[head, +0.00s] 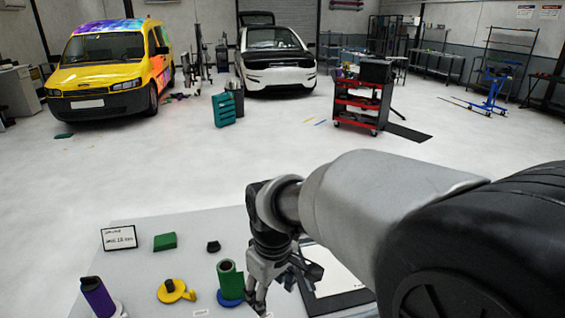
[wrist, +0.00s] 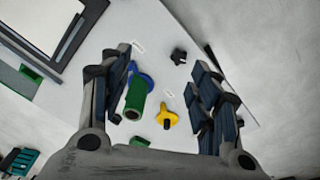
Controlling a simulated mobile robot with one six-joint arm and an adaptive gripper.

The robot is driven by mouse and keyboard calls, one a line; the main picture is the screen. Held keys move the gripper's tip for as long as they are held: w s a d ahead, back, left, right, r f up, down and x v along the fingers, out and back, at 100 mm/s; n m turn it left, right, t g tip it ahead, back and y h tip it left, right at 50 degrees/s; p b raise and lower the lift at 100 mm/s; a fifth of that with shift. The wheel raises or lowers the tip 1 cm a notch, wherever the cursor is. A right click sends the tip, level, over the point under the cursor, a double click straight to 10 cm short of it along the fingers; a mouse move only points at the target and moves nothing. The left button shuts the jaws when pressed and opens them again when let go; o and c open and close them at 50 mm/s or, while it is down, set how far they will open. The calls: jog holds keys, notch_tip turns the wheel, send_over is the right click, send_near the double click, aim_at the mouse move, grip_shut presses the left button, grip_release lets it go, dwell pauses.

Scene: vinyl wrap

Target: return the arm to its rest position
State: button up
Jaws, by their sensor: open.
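My gripper (head: 262,292) points down over the right part of the light table in the head view, just right of a green roll (head: 231,285) on a blue base. Its fingers are apart with nothing held. In the wrist view my gripper (wrist: 163,62) also stands open, and the green roll (wrist: 135,97) shows between the two fingers, some way beyond them. A yellow tape piece (wrist: 166,118) shows near it. My arm reaches in from the right of the head view with the wrist bent down.
The table (head: 190,228) also bears a purple roll (head: 97,297), a yellow tape piece (head: 176,291), a green block (head: 165,241), a small black item (head: 213,246), a sign (head: 119,238) and a black-edged white panel (head: 335,274). Open floor lies beyond, with vehicles and a red cart (head: 360,105).

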jog(key=s+d+r+m+t, duration=0.1)
jog(key=s+d+r+m, duration=0.2)
jog(key=s+d, duration=0.5)
jog(key=s+d+r+m+t, duration=0.2)
jog(key=s+d+r+m, duration=0.2)
jog(key=s+d+m, duration=0.2)
jog(key=s+d, duration=0.2)
jog(key=s, duration=0.2)
jog(key=shift+s+d+r+h, duration=0.15)
jog(key=shift+d+r+h, duration=0.15)
jog(key=shift+d, duration=0.05)
